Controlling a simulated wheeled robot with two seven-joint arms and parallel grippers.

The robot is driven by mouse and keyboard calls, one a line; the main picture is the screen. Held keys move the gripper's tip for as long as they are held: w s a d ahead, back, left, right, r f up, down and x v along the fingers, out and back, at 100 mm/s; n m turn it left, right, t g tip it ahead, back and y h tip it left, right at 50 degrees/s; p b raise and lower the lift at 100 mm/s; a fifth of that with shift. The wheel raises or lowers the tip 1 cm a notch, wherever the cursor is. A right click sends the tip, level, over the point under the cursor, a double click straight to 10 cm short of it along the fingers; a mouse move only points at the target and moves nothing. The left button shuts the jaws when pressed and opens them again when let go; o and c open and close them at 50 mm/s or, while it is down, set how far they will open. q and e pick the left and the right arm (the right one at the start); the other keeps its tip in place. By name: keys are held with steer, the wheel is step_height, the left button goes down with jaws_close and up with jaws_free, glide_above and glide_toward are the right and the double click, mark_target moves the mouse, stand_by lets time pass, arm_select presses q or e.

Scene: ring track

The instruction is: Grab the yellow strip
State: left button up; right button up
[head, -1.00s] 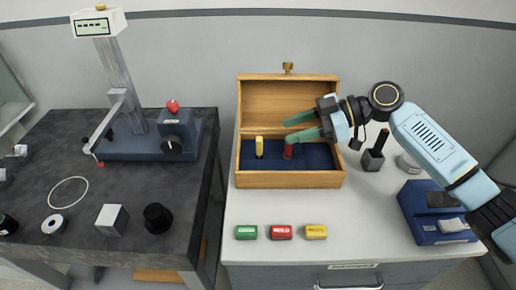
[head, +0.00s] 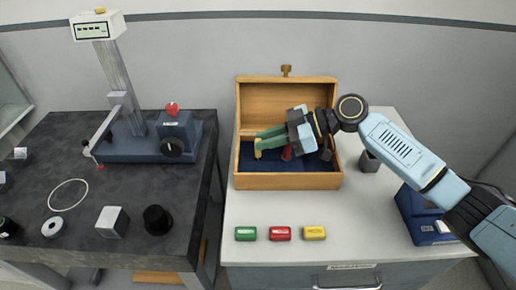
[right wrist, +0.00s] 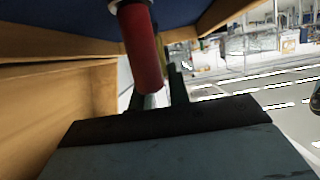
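A yellow upright piece (head: 257,153) stands in the blue-lined wooden box (head: 288,181), partly hidden by my right gripper. My right gripper (head: 258,141) reaches into the box from the right, its two green fingers at the yellow piece's upper part. The fingers look apart; I cannot tell whether they touch it. A red piece (head: 287,154) stands just right of it, below the fingers; it shows large in the right wrist view (right wrist: 143,48). My left gripper is not in view.
Green (head: 246,233), red (head: 281,233) and yellow (head: 314,233) labelled blocks lie in front of the box. A dark holder (head: 370,161) and a blue case (head: 421,216) stand to its right. The box's raised lid (head: 270,103) is behind the gripper.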

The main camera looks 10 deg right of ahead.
jaws_close()
